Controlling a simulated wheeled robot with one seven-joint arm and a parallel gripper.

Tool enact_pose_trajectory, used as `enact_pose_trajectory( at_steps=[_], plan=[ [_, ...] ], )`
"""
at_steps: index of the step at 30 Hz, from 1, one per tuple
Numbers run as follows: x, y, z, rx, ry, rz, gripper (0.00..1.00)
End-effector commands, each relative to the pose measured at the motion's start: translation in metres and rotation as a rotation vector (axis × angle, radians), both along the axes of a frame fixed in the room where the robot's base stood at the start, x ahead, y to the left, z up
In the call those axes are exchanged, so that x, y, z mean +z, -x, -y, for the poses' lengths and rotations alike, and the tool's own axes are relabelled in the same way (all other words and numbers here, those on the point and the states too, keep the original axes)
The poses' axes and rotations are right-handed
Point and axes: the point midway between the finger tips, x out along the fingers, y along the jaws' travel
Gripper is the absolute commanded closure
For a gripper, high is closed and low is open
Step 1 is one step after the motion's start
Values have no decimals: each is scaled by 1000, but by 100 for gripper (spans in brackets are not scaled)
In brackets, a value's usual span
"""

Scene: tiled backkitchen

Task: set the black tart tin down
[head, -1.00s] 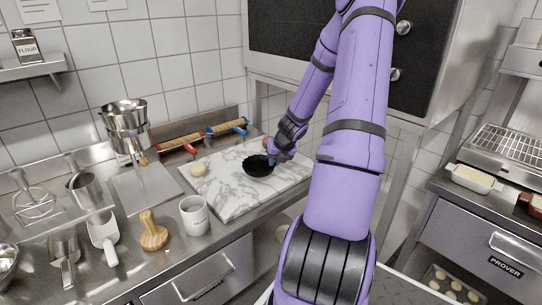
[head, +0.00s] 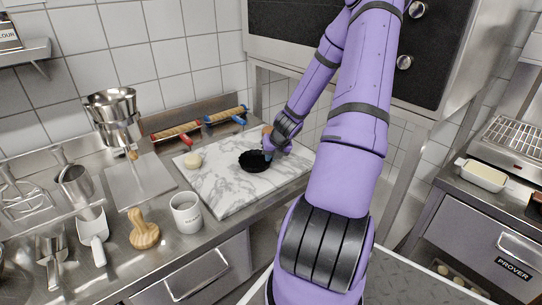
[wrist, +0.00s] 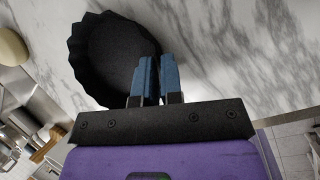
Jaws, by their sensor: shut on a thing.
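The black tart tin (head: 254,160) has a fluted rim and is at the middle of the white marble board (head: 222,193). My gripper (head: 268,152) is at the tin's right side. In the wrist view, the blue fingers of my gripper (wrist: 158,75) are shut on the near rim of the tin (wrist: 108,58), which looks empty. The tin looks level and at or very close to the marble; I cannot tell whether it touches.
A pale dough ball (head: 193,160) is on the board, left of the tin. Rolling pins (head: 176,133) lie behind it. The board's front and right parts are clear.

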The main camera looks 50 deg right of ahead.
Motion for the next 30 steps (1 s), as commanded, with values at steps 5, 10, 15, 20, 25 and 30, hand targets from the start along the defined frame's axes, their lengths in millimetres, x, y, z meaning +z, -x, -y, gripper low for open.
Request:
enact_pose_trajectory(
  at_steps=[5, 10, 15, 20, 25, 30],
  plan=[
    [-3, 0, 0, -1, 0, 0, 100],
    [-2, 0, 0, 0, 0, 0, 67],
    [-3, 0, 0, -1, 0, -1, 67],
    [-1, 0, 1, 0, 1, -1, 67],
    [12, 6, 0, -2, 2, 0, 67],
    [35, 17, -1, -2, 4, 0, 67]
  ],
)
